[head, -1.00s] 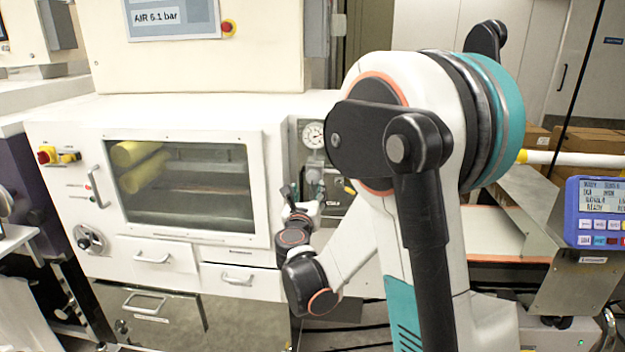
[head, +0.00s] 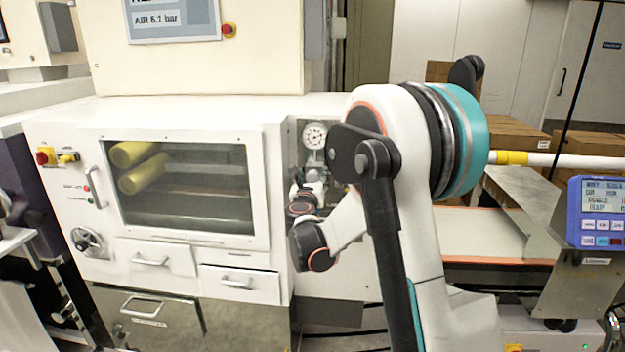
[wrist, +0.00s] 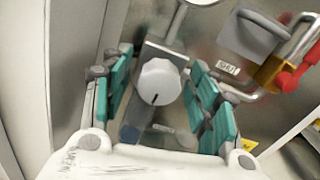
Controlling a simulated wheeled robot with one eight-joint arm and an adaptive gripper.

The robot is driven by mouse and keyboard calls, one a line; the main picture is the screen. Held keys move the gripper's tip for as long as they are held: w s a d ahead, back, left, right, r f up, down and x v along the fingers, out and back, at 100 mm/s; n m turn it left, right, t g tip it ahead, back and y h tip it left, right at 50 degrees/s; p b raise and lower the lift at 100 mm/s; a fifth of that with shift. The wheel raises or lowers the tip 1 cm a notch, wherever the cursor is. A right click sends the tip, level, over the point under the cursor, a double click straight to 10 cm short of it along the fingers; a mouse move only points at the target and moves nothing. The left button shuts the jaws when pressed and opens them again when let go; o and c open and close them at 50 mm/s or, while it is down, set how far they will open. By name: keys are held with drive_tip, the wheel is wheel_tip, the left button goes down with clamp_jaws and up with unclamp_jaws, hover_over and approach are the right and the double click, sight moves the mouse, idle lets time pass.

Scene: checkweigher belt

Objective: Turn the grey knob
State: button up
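The grey knob (wrist: 160,82) is a pale round dial with a dark pointer mark toward its lower edge. In the wrist view it sits on a metal block on the panel, between the two teal-padded fingers of my gripper (wrist: 162,72). The fingers are open, one on each side of the knob; the gap looks narrow, and I cannot tell whether either finger touches it. In the head view my gripper is at the recessed panel right of the window, largely hidden by my wrist, and the knob cannot be made out.
A pressure gauge (head: 314,135) sits above my wrist. The white cabinet with a dark window (head: 185,185) stands left. A blue display unit (head: 600,212) is at far right.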

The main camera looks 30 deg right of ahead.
drive_tip(key=c, duration=1)
drive_tip(key=o, duration=1.1)
drive_tip(key=shift+w+a, duration=0.1)
drive_tip(key=shift+w, duration=0.05)
drive_tip(key=shift+c, duration=0.2)
drive_tip(key=v, duration=1.2)
